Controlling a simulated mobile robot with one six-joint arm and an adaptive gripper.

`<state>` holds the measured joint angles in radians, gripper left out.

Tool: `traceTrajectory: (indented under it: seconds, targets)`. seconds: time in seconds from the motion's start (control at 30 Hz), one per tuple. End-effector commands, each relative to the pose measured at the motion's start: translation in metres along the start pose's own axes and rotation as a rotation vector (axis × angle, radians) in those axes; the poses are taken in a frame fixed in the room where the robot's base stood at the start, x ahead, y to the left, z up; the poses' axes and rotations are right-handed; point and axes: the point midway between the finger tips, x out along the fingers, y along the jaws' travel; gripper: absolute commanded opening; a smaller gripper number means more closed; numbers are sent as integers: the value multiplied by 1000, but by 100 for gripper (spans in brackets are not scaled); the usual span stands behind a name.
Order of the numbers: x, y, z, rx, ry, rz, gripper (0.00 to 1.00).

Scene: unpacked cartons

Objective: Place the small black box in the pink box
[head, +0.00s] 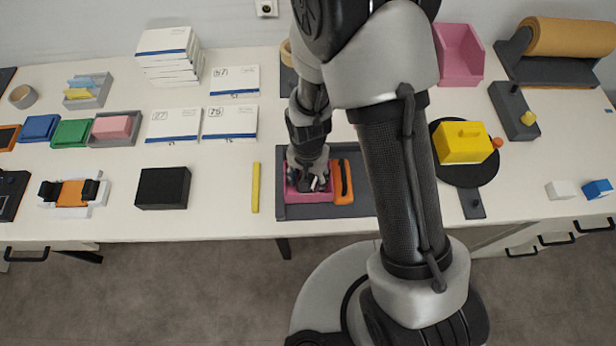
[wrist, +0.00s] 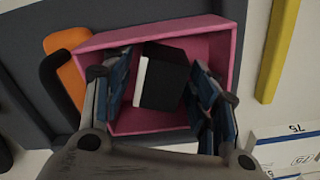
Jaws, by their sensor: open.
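The pink box (head: 312,199) sits on a dark grey tray on the table in the head view. It also shows in the wrist view (wrist: 224,45), open side toward the camera. A small black box with a white side face (wrist: 166,80) is inside the pink box. My gripper (head: 308,180) reaches down into the pink box. In the wrist view my gripper (wrist: 163,82) is open, its blue-padded fingers on either side of the small black box with narrow gaps. In the head view my gripper mostly hides the small box.
An orange-and-black tool (head: 344,182) lies just right of the pink box on the grey tray (head: 360,209). A yellow bar (head: 255,188) and a larger black box (head: 162,188) lie to the left. A pink bin (head: 459,56) stands at the back right.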

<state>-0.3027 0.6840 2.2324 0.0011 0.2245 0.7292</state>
Motion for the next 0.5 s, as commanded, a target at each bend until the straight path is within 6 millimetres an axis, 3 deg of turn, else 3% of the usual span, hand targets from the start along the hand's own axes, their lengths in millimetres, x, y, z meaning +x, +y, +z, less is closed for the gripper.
traceTrajectory:
  seconds: [0.33, 0.5]
  targets:
    - [-2, 0, 0, 0, 0, 0, 57]
    - [-25, -1, -1, 0, 3, -3, 57]
